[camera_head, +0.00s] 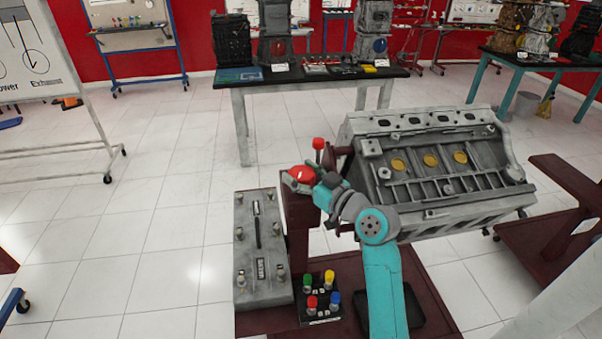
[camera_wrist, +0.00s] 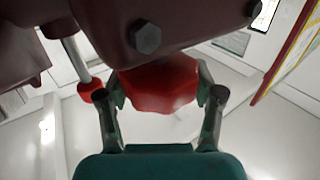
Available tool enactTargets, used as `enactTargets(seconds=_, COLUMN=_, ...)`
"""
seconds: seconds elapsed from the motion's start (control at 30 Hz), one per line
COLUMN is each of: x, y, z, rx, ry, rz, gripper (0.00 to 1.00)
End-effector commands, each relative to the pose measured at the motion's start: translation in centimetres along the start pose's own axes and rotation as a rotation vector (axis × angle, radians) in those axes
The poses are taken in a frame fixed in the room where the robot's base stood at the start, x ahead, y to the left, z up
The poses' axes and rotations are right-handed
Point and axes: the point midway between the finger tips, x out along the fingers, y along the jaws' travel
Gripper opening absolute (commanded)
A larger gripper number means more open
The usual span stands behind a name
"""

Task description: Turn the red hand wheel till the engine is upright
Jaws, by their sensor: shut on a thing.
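The red hand wheel (camera_head: 300,176) sits on the dark red stand (camera_head: 297,225), left of the engine. In the wrist view the red wheel (camera_wrist: 160,85) lies between my two fingers. My gripper (camera_wrist: 160,98) is shut on it, a finger on each side. In the head view my gripper (camera_head: 325,186) reaches the wheel from the right and partly hides it. The grey engine block (camera_head: 440,170) is mounted on the stand and looks tilted, its face with several yellow discs turned toward me. A red-knobbed lever (camera_head: 318,145) stands by the wheel; its knob (camera_wrist: 91,92) shows at left in the wrist view.
A grey valve cover (camera_head: 262,250) and a black tray with several coloured caps (camera_head: 319,298) lie on the stand's base, close to my arm. A table with engine parts (camera_head: 310,80) stands behind. A whiteboard (camera_head: 40,60) is at left.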

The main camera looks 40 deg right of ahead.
Motion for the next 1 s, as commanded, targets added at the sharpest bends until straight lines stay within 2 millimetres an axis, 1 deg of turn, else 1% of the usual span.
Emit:
enactTargets(seconds=0.27, x=0.05, y=0.05, z=0.09, rx=0.001, ry=-0.002, rz=-0.060, gripper=0.32)
enactTargets(seconds=0.73, x=0.05, y=0.01, z=0.18, rx=0.002, ry=-0.004, rz=-0.070, gripper=0.32)
enactTargets(seconds=0.77, x=0.05, y=0.01, z=0.18, rx=0.002, ry=-0.004, rz=-0.070, gripper=0.69)
enactTargets(seconds=0.8, x=0.05, y=0.00, z=0.18, rx=0.002, ry=-0.004, rz=-0.070, gripper=0.79)
enactTargets(seconds=0.87, x=0.05, y=0.00, z=0.16, rx=0.002, ry=-0.004, rz=-0.070, gripper=0.93)
enactTargets(seconds=1.0, x=0.04, y=-0.01, z=0.12, rx=0.002, ry=-0.003, rz=-0.070, gripper=0.93)
